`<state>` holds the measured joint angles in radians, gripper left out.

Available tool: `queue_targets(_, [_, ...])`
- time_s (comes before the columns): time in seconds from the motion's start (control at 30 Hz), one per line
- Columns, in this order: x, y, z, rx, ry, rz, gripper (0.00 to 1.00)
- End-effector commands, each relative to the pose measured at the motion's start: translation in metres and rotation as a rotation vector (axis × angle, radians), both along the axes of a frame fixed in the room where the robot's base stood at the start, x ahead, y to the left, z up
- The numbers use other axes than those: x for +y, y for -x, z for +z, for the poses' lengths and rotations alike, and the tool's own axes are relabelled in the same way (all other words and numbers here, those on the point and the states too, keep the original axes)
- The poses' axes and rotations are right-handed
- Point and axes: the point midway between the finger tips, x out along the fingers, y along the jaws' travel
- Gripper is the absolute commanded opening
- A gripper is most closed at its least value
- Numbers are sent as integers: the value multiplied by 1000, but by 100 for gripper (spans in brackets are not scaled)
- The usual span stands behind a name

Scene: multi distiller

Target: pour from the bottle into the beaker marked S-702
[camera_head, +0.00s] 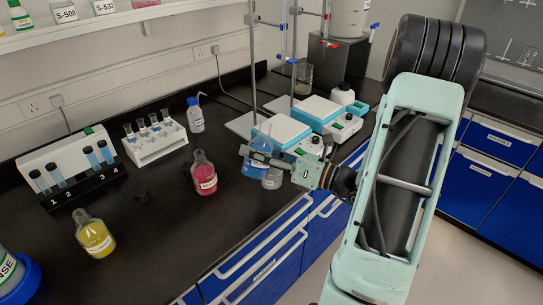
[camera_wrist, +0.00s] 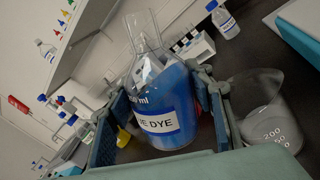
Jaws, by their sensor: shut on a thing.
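My gripper (camera_head: 262,157) is shut on a clear bottle of blue liquid (camera_head: 256,168) near the front edge of the dark bench. In the wrist view the bottle (camera_wrist: 167,104), with a white label ending in "DYE", stands between the fingers. A clear beaker (camera_head: 272,180) is right beside the bottle, partly hidden by my gripper. In the wrist view this beaker (camera_wrist: 262,112) is to the right of the bottle, with volume marks and greyish contents. I can read no S-702 mark on it. Whether the bottle touches the bench is unclear.
A pink flask (camera_head: 204,174) and a yellow flask (camera_head: 94,234) stand to the left on the bench. Hotplates (camera_head: 284,131) with stands are just behind the beaker. A tube rack (camera_head: 153,138) and a wash bottle (camera_head: 195,116) stand further back. The front-left bench is mostly clear.

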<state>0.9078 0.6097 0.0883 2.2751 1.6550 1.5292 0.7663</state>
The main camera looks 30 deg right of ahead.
Motion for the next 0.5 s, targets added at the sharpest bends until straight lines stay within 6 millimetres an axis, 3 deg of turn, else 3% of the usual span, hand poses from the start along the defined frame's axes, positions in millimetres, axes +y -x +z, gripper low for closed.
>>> queue_targets(0.5, [-4,-3,-2,139,-213,1,8])
